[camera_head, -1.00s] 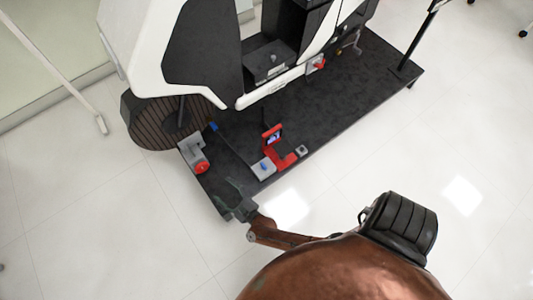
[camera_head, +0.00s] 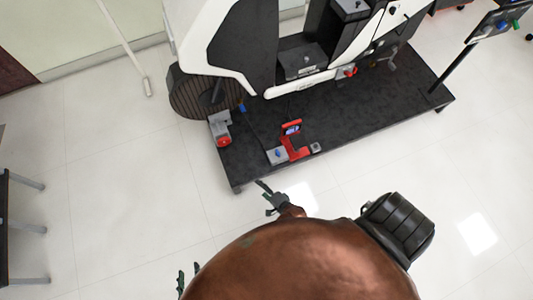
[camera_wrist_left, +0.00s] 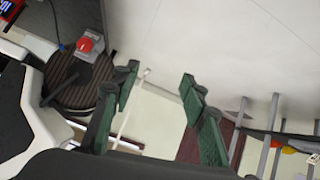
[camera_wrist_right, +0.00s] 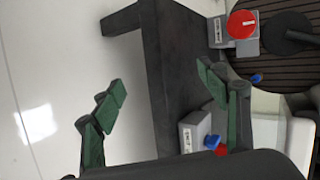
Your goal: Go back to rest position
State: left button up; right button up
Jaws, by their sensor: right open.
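My left gripper (camera_head: 188,278) shows at the bottom left of the head view, low beside my body and over the floor. In the left wrist view its green fingers (camera_wrist_left: 158,82) are spread apart with nothing between them. My right gripper (camera_head: 273,200) is in front of my body, just short of the near edge of the rig's black platform (camera_head: 350,125). In the right wrist view its green fingers (camera_wrist_right: 160,80) are apart and empty. Neither gripper visibly holds anything.
The white and black chassis rig (camera_head: 220,50) stands ahead on the platform. A red stand (camera_head: 293,143), a grey box with a red knob (camera_head: 221,130) and a small blue-buttoned box (camera_head: 278,155) sit near its front edge. A table frame (camera_head: 20,230) is at the left. Floor between is clear.

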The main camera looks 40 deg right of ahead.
jog(key=shift+s+d+f+n, duration=0.1)
jog(key=shift+s+n, duration=0.2)
jog(key=shift+s, duration=0.2)
